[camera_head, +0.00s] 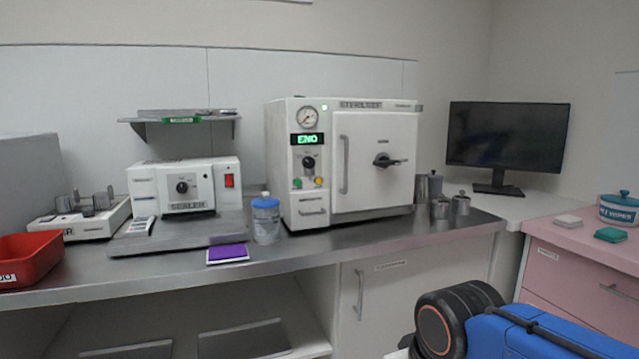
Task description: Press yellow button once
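The yellow button (319,181) is a small round button on the front control panel of the white sterilizer (376,215). It sits low on the panel, right of a green button (297,183) and below a black knob (308,163). A green lit display (307,139) above the knob seems to read "END". The sterilizer door is shut. Part of my blue and black arm shows at the bottom right, well apart from the sterilizer. My gripper is not in this view.
A clear jar with a blue lid (266,219) stands just left of the sterilizer, with a purple pad (228,253) near the counter edge. A sealer (186,186) and red bin (28,259) are further left. Metal canisters (440,208) and a monitor (507,135) stand right.

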